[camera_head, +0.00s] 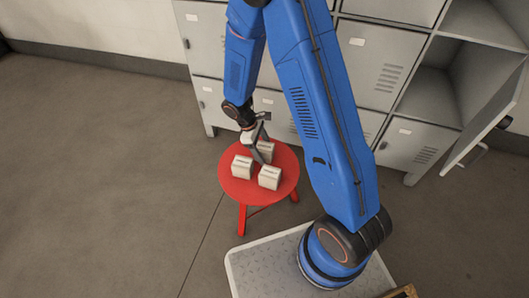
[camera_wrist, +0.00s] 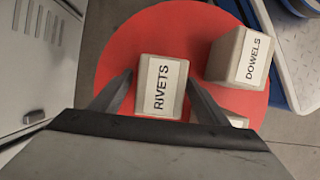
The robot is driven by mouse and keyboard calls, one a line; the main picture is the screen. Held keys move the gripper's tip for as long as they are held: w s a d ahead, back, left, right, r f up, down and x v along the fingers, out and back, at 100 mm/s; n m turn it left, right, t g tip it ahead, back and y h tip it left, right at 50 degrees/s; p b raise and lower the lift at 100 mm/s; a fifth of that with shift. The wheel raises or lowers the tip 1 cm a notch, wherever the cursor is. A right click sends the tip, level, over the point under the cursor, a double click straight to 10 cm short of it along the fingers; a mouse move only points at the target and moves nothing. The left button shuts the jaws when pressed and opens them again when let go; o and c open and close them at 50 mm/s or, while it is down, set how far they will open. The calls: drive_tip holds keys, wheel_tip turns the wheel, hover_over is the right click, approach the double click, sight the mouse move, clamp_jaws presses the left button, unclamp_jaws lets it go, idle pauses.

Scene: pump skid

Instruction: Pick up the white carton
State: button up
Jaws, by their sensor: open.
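Three whitish cartons stand on a round red stool (camera_head: 231,187). One labelled RIVETS (camera_wrist: 161,86) lies between my fingers in the wrist view; it appears to be the rear carton (camera_head: 267,148) in the head view, partly hidden by my gripper. One labelled DOWELS (camera_wrist: 240,54) is to its right in the wrist view, seemingly the front right carton (camera_head: 270,178). The front left carton (camera_head: 242,167) is mostly hidden by my gripper in the wrist view. My gripper (camera_head: 259,150) is open and empty, its fingers (camera_wrist: 160,84) on either side of the RIVETS carton; contact cannot be told.
Grey lockers (camera_head: 376,65) stand close behind the stool, with one door (camera_head: 487,125) open at the right. Grey floor (camera_head: 110,160) is free at the left. The cartons stand close together, with narrow gaps.

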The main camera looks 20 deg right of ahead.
sight(265, 146)
drive_tip(key=shift+f, duration=0.15)
drive_tip(key=c, duration=1.3)
wheel_tip(265, 146, up, 10)
drive_tip(key=shift+r, duration=0.1)
